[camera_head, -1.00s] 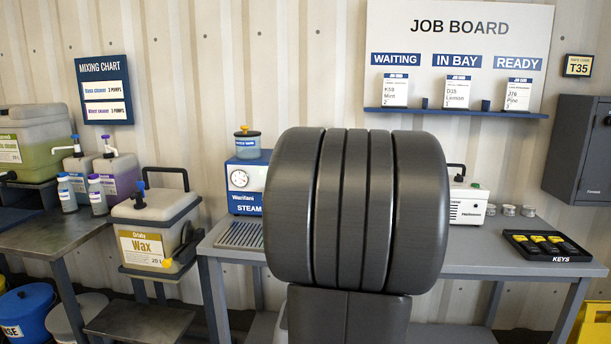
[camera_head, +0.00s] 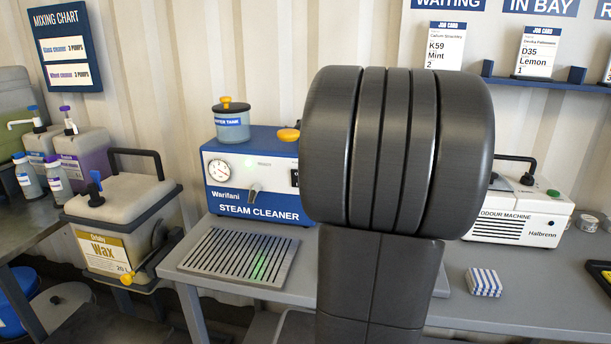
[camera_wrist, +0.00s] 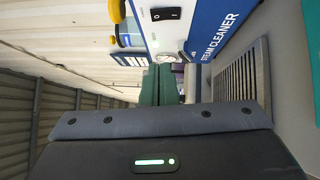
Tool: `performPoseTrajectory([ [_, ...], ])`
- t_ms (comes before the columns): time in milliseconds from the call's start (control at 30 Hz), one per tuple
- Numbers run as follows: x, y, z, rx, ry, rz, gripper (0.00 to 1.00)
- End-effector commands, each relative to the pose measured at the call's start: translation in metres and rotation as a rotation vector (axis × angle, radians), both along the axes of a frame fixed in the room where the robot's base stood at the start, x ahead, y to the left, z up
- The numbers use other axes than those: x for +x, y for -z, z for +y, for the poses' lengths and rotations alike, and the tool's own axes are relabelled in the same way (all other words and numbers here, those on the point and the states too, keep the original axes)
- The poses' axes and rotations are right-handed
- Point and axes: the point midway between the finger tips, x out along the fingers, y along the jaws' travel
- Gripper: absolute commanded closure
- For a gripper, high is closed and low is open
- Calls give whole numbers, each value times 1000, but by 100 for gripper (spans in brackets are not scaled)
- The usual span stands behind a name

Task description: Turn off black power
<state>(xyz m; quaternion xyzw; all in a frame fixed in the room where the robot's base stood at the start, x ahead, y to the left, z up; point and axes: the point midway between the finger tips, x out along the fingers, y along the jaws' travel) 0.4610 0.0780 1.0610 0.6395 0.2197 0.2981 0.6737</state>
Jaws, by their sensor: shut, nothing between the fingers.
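My gripper (camera_wrist: 158,72) shows there as two dark green fingers, shut and empty, pointing past the panel and apart from the switch. In the head view my arm hides the gripper.
A slotted tray (camera_head: 240,250) lies before the cleaner. A yellow cap (camera_head: 288,134) and a blue water tank (camera_head: 232,125) top it. A wax container (camera_head: 105,235) stands left, the white odour machine (camera_head: 520,215) right. A striped cloth (camera_head: 484,282) lies on the bench.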

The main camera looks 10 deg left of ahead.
Motion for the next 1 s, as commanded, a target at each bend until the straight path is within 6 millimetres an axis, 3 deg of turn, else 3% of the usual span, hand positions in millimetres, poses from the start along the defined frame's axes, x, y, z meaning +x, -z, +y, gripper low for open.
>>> performPoseTrajectory([
  [567, 2, -1, 2, 0, -1, 0, 100],
  [767, 14, -3, 15, -1, -5, 0, 100],
  [1000, 42, -7, 42, 0, -5, -1, 100],
])
